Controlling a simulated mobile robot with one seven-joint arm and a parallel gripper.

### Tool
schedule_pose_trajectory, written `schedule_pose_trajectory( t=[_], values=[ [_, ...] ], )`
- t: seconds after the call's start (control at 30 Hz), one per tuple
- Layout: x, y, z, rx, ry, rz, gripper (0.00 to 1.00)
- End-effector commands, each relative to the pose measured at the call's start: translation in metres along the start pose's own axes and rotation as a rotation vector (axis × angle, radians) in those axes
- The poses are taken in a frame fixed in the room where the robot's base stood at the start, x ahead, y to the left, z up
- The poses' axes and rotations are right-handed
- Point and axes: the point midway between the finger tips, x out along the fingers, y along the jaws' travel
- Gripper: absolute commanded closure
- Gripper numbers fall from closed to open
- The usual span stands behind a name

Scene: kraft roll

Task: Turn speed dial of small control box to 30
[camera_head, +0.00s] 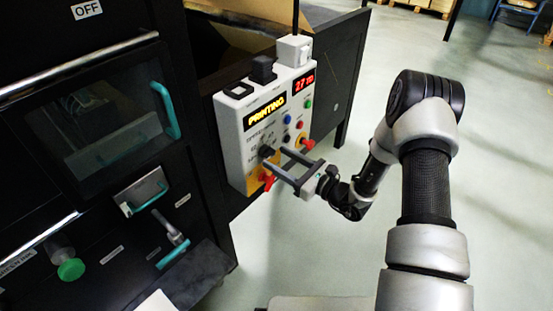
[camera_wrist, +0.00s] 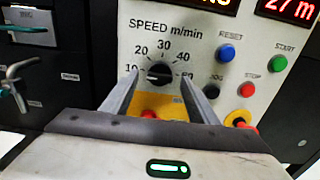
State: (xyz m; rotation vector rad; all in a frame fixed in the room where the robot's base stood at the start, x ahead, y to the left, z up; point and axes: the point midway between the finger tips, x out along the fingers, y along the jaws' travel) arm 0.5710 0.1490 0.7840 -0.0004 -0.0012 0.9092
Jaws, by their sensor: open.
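The small control box (camera_head: 236,150) is white with a yellow lower panel and hangs at the black machine's side. Its black speed dial (camera_wrist: 160,75) sits under the label "SPEED m/min", with 30 printed straight above it, 10 and 20 to the left and 40 to the upper right. The dial has a light mark, but I cannot tell which number it points to. The dial also shows in the head view (camera_head: 266,152). My gripper (camera_head: 277,157) is open, its fingertips (camera_wrist: 160,82) on either side of the dial; contact is not clear.
Near the dial are a blue RESET button (camera_wrist: 227,53), a green START button (camera_wrist: 278,62), a red STOP button (camera_wrist: 247,89) and a red emergency knob (camera_head: 306,143). The display (camera_head: 265,112) reads PRINTING. Open floor (camera_head: 330,215) lies right of the box.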

Motion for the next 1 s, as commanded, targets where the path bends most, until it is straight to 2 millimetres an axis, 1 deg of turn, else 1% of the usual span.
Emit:
schedule_pose_trajectory(
  t=[0.03,0.1,0.2,0.47,0.5,0.57,0.7,0.73,1.0],
  values=[
    [0.006,0.000,-0.001,-0.001,0.000,0.001,0.46],
    [0.012,0.000,-0.001,-0.001,0.001,0.001,0.46],
    [0.016,0.000,0.000,-0.001,0.000,0.000,0.46],
    [0.018,0.000,0.000,0.000,0.000,-0.001,0.46],
    [0.018,0.000,0.000,0.000,0.000,-0.001,0.49],
    [0.017,0.000,0.000,0.000,0.000,-0.001,0.60],
    [0.017,0.000,0.000,0.000,0.001,-0.001,0.83],
    [0.017,0.000,0.000,0.000,0.001,-0.001,0.87],
    [0.017,-0.001,0.000,0.028,0.001,-0.002,0.87]
  ],
)
